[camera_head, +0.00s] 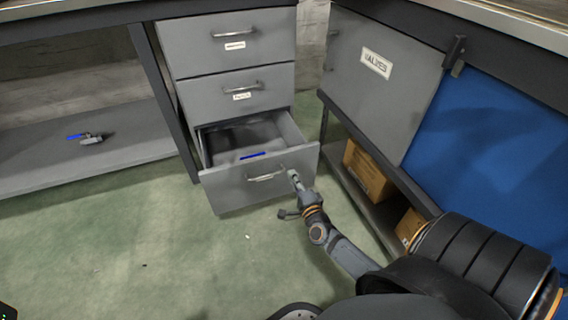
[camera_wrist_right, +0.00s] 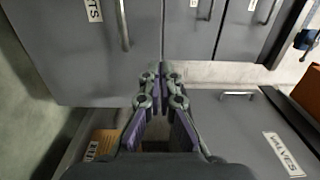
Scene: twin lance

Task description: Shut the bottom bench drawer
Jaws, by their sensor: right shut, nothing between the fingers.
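The bottom bench drawer (camera_head: 232,189) is pulled out below two shut drawers in the head view. Its grey front has a bar handle (camera_head: 266,177), and a blue object (camera_head: 253,155) lies inside. My right gripper (camera_head: 292,175) is shut and empty at the right part of the drawer front, to the right of the handle. I cannot tell whether it touches. In the right wrist view, the gripper tips (camera_wrist_right: 160,72) are together beside a large grey front (camera_wrist_right: 65,55) with a handle (camera_wrist_right: 123,25). My left gripper is not in view.
The upper drawer (camera_head: 235,45) and middle drawer (camera_head: 240,90) are shut. A grey cabinet door (camera_head: 385,95) labelled VALVES stands to the right, above a low shelf with cardboard boxes (camera_head: 367,172). A left shelf (camera_head: 80,160) holds a small blue-handled part. The green floor (camera_head: 150,240) in front is mostly clear.

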